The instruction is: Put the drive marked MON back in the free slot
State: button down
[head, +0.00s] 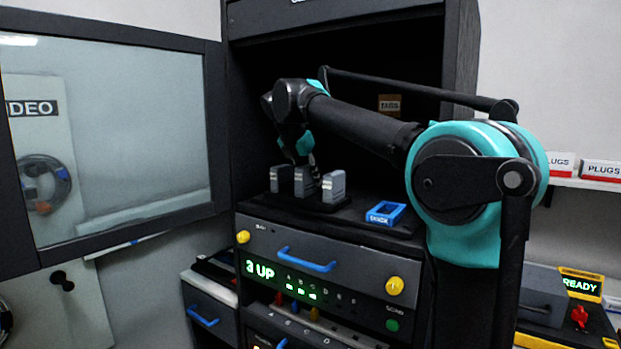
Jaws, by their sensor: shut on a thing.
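Three grey drives stand upright in a row on the shelf inside the dark cabinet: a left one (282,179), a middle one (304,181) and a right one (334,187). They stand on a dark base (322,206). No MON marking can be read on any of them. My gripper (308,162) reaches down at the middle drive, just above or behind it. It is shut on what appears to be a drive, but the fingertips are largely hidden and I cannot tell which one. The free slot cannot be made out.
A small blue open tray (385,213) sits right of the drives near the shelf's front edge. A TAGS box (389,104) is at the back. A glass door (110,140) stands open at the left. Below is a drawer with a blue handle (306,259) and a "3 UP" panel (262,270).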

jog(key=shift+f, duration=0.4)
dwell(0.4)
jog(key=c, duration=1.2)
grip_release()
jog(key=shift+o, duration=0.4)
jog(key=o, duration=0.4)
jog(key=shift+r, duration=0.1)
jog(key=shift+r, duration=3.4)
